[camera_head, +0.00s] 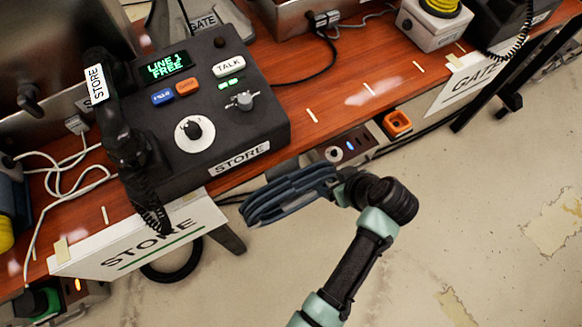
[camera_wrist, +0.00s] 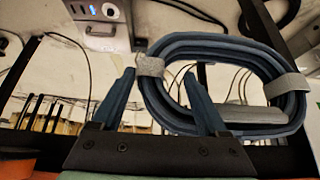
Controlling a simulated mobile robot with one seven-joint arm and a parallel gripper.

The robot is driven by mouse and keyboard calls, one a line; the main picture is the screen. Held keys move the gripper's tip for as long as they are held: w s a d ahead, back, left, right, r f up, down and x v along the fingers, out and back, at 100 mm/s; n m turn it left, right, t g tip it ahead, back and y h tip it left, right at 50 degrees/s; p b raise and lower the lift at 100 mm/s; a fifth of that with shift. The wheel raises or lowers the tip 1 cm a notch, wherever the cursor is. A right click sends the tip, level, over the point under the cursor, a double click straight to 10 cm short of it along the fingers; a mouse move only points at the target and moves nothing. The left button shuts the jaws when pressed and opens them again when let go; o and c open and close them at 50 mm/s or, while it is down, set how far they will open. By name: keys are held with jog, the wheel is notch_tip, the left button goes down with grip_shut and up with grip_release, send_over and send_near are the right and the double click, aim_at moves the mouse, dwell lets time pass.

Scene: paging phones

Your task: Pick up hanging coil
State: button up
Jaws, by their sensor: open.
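The hanging coil (camera_wrist: 225,47) is a dark blue bundle of cable wound in an oval, bound with grey bands. In the wrist view it fills the upper right. In the head view the coil (camera_head: 285,198) shows edge-on below the desk's front edge. My gripper (camera_wrist: 159,73) is open. In the wrist view its left finger is outside the coil's left end and its right finger overlaps the loop's opening. The banded left end appears between the fingertips; contact cannot be told. In the head view my gripper (camera_head: 335,182) is at the coil's right end, and the coil partly hides the fingers.
A black STORE phone console (camera_head: 215,110) with a handset stands on the wooden desk (camera_head: 330,90) above the coil. A STORE sign (camera_head: 150,240) hangs at the left front. A grey box with a blue light (camera_head: 350,146) sits under the desk edge. Open floor lies at right.

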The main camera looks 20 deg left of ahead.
jog(key=x, duration=0.3)
jog(key=shift+f+b, duration=0.1)
jog(key=shift+b, duration=0.25)
grip_shut()
jog(key=shift+w, duration=0.1)
